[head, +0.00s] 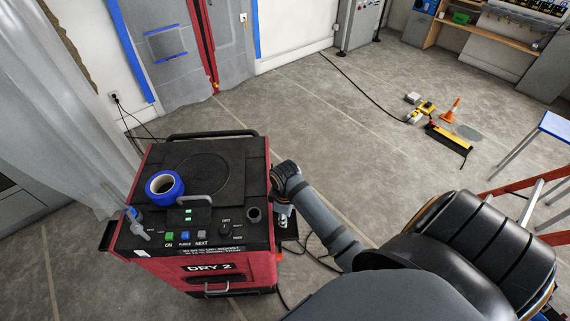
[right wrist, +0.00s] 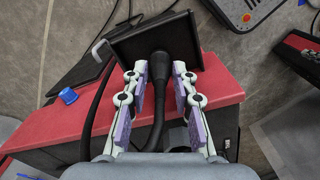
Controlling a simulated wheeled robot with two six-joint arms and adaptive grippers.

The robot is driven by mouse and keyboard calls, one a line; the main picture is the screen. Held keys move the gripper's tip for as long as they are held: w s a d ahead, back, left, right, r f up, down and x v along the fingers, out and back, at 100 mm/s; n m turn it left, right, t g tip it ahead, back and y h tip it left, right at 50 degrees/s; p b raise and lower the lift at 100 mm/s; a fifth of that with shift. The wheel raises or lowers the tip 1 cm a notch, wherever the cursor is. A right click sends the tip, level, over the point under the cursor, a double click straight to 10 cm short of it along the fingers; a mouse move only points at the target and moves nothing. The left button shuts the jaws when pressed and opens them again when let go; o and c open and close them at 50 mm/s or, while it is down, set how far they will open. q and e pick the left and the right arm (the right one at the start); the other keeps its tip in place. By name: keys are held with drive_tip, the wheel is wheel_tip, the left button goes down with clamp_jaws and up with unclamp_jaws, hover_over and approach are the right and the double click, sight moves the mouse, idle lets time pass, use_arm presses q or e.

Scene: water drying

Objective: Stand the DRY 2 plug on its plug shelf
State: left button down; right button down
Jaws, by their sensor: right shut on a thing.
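The DRY 2 machine (head: 210,268) is a red box with a black top, in the middle left of the head view. My right gripper (head: 284,212) is low beside its right side. In the right wrist view, my right gripper (right wrist: 159,72) has its fingers on both sides of the black plug (right wrist: 158,64), whose cord (right wrist: 156,115) runs back between them. A black square plate, seemingly the plug shelf (right wrist: 150,32), lies just beyond the fingertips behind the plug. I cannot tell whether plug and plate touch. My left gripper is in neither view.
A blue tape roll (head: 165,186) lies on the machine's top, behind its buttons. Loose cords lie on the floor right of the machine. A yellow bar (head: 449,139) and an orange cone (head: 451,111) are farther off. A red ladder (head: 525,188) stands at right.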

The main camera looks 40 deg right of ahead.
drive_tip(key=shift+f, duration=0.2)
drive_tip(key=c, duration=1.1)
unclamp_jaws()
drive_tip(key=shift+r, duration=0.1)
wheel_tip(320, 180, up, 7)
drive_tip(key=shift+r, duration=0.1)
wheel_tip(320, 180, up, 4)
drive_tip(key=p, duration=0.3)
drive_tip(key=shift+s+r+p, duration=0.1)
drive_tip(key=shift+r+p, duration=0.35)
